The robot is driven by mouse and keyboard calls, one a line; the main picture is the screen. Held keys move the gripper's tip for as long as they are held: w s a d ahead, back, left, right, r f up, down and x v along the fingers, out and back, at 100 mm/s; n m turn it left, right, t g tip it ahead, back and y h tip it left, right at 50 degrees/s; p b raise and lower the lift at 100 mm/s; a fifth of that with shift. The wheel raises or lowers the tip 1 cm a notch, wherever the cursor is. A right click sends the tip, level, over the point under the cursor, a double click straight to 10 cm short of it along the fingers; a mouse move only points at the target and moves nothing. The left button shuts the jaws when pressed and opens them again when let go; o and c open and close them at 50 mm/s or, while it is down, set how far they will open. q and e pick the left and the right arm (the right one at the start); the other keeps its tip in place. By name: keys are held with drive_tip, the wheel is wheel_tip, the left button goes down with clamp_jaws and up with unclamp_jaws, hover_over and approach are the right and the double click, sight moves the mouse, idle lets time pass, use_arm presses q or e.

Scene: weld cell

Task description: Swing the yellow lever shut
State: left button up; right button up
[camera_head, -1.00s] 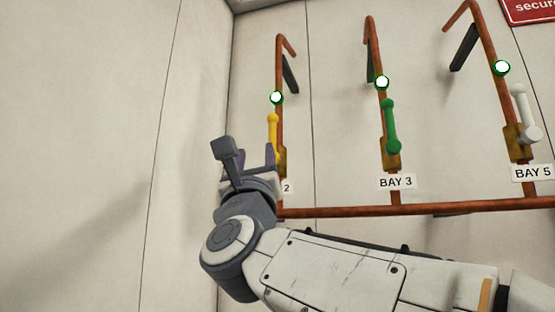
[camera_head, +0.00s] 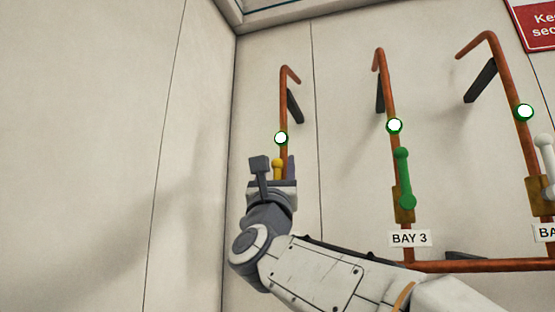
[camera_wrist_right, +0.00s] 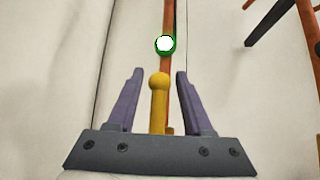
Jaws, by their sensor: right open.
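The yellow lever (camera_head: 278,167) is on the leftmost copper pipe, pointing up along it. Its lower part is hidden behind my right gripper (camera_head: 272,170) in the head view. In the right wrist view the yellow lever (camera_wrist_right: 159,100) stands between the two fingers of my open right gripper (camera_wrist_right: 155,100), with a gap on each side. Its round knob is about level with the fingertips. My left gripper is not in view.
A green lever (camera_head: 404,178) is on the BAY 3 pipe, and a white lever (camera_head: 546,160) is at the right edge. Each pipe has a lit green-rimmed lamp, one above the yellow lever (camera_head: 281,138). Dark brackets (camera_head: 295,104) hold the pipes. The left wall (camera_head: 90,150) is bare.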

clamp_jaws()
idle(1.5)
